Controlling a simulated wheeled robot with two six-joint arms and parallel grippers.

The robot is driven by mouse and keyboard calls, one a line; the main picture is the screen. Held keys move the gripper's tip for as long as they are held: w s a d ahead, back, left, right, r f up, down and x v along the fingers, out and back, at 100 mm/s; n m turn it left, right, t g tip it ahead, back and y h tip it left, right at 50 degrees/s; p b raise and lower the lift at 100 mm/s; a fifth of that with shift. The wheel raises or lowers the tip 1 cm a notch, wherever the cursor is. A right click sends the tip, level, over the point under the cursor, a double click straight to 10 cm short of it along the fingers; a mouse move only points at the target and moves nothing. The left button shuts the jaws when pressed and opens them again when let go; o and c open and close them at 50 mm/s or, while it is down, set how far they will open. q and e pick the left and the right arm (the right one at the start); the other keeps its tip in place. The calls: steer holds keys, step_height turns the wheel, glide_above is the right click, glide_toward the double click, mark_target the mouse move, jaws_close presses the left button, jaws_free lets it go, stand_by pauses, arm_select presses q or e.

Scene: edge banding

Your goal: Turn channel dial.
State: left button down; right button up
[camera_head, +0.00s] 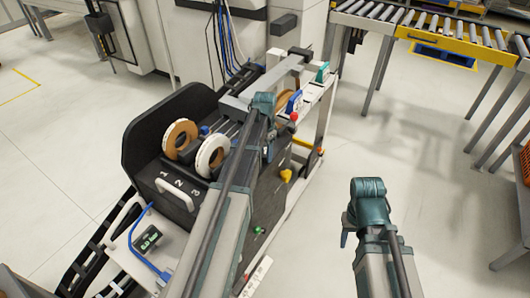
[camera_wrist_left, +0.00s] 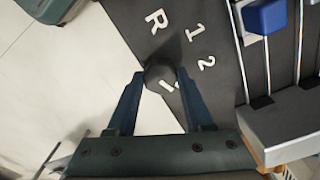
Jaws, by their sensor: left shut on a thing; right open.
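The channel dial (camera_wrist_left: 160,74) is a dark round knob with a white pointer line, on a black panel (camera_wrist_left: 215,85) marked R, 1 and 2 in the left wrist view. My left gripper (camera_wrist_left: 161,80) has one blue finger on each side of the knob and is shut on it. My right gripper (camera_head: 365,205) is open and empty, over bare floor to the right of the machine.
A roller conveyor (camera_head: 425,30) is at the back right. The floor (camera_head: 400,150) between is clear.

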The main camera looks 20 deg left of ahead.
mark_target(265, 154)
stand_by(0.4)
arm_select(q)
steer(key=shift+c, duration=1.4)
jaws_free()
step_height(265, 154, up, 14)
steer(key=p, duration=1.4)
steer(key=shift+f, duration=0.15)
steer(key=s+d+n+y, duration=0.1)
steer(key=s+d+n, duration=0.1)
steer(key=s+d, duration=2)
steer(key=d, duration=0.2)
steer(key=shift+s+d, duration=0.3)
steer(key=shift+d, duration=0.1)
